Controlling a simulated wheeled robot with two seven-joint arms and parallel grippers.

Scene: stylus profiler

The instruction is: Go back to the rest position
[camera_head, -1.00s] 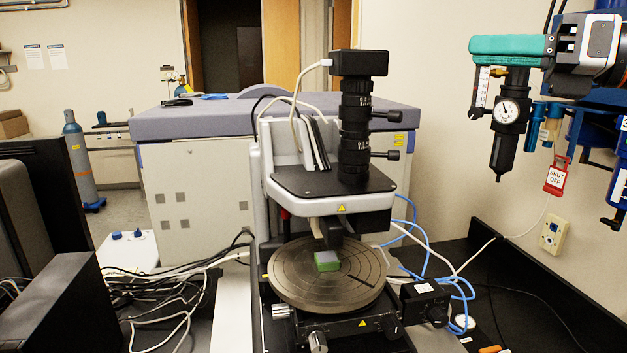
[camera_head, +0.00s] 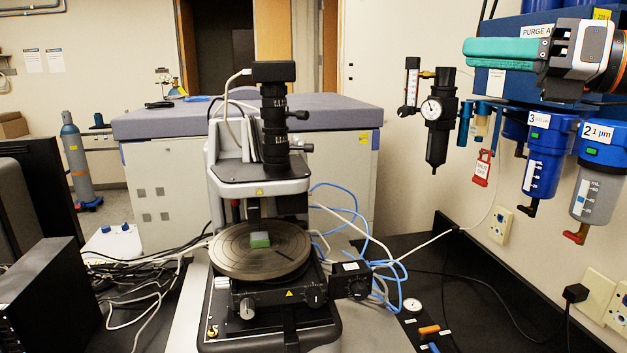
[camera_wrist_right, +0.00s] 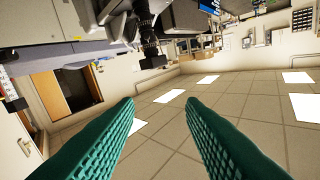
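My right gripper (camera_head: 508,52) is at the upper right of the head view, with green fingers seen side-on, in front of the blue filter panel. In the right wrist view its two green ridged fingers (camera_wrist_right: 160,125) stand apart with nothing between them, so it is open and empty. My left gripper is not in the head view. The stylus profiler (camera_head: 262,175) stands in the middle of the head view. A small green block with a pale top (camera_head: 260,240) lies on its round stage (camera_head: 235,262), well apart from my right gripper.
Blue filter housings (camera_head: 548,160) and a pressure gauge (camera_head: 432,108) hang on the right wall. A black control box (camera_head: 350,280) and blue tubing sit right of the stage. A black box (camera_head: 45,295) and loose cables are at left. The black bench at right has free room.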

